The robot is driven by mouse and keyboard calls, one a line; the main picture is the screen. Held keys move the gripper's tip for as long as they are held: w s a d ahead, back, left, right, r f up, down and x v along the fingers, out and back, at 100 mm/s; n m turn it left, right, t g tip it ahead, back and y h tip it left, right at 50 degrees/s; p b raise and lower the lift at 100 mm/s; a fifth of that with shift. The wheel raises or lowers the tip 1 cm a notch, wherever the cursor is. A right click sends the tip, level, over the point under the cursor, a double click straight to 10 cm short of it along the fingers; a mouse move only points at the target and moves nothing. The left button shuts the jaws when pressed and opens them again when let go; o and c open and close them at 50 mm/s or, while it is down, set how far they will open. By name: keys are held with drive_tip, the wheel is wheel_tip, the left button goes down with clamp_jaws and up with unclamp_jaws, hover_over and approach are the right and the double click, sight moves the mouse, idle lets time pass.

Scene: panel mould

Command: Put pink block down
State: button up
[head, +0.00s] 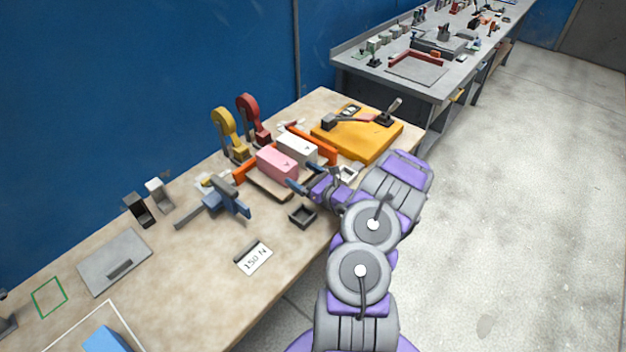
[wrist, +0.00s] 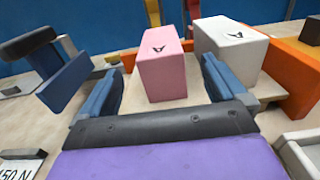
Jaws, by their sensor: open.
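The pink block (head: 277,162) stands upright on a tan base next to a white block (head: 297,148), toward the back of the workbench. In the wrist view the pink block (wrist: 162,70) is ahead of my gripper and the white block (wrist: 230,50) is to its right. My gripper (head: 302,178) is open, its blue fingers apart on the near side of the blocks. In the wrist view the fingers of my gripper (wrist: 160,92) lie left and right of the pink block's near face. I cannot tell whether either finger touches it.
Orange side pieces (head: 312,142) flank the blocks. A blue-grey clamp (head: 229,197) stands to the left, a small dark tray (head: 302,216) in front. Yellow (head: 225,125) and red (head: 248,112) upright levers stand behind. A yellow-orange plate (head: 358,138) lies at right. The front-left benchtop has bare room.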

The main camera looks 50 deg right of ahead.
drive_tip(key=s, duration=0.5)
drive_tip(key=w+a+r+n+g+y, duration=0.25)
drive_tip(key=a+r+n+y, duration=0.3)
drive_tip(key=a, duration=0.35)
drive_tip(key=w+a+r+n+g+y, duration=0.1)
drive_tip(key=w+a+r+n+y, duration=0.25)
drive_tip(key=a+r, duration=0.4)
drive_tip(key=s+a+r+n+g+y, duration=0.2)
drive_tip(key=s+a+r+n+g, duration=0.15)
drive_tip(key=a, duration=0.45)
drive_tip(key=s+a+r+n+g+y, duration=0.1)
drive_tip(key=s+a+r+n+g, duration=0.2)
drive_tip(key=a, duration=0.4)
drive_tip(key=s+a+r+n+g+y, duration=0.2)
drive_tip(key=a+n+g, duration=0.25)
drive_tip(key=a, duration=0.35)
drive_tip(key=s+a+r+n+g+h, duration=0.1)
drive_tip(key=s+a+n+g+h, duration=0.25)
drive_tip(key=s, duration=0.35)
drive_tip(key=s+a+n+g+h, duration=0.2)
drive_tip(key=s+a+n, duration=0.25)
drive_tip(key=s, duration=0.35)
drive_tip(key=s+d+n+h, duration=0.7)
drive_tip(key=s+d+h, duration=0.2)
drive_tip(key=s, duration=0.4)
drive_tip(key=shift+s+r+h+p, duration=0.2)
drive_tip(key=shift+r+h+p, duration=0.15)
drive_tip(key=shift+p, duration=0.05)
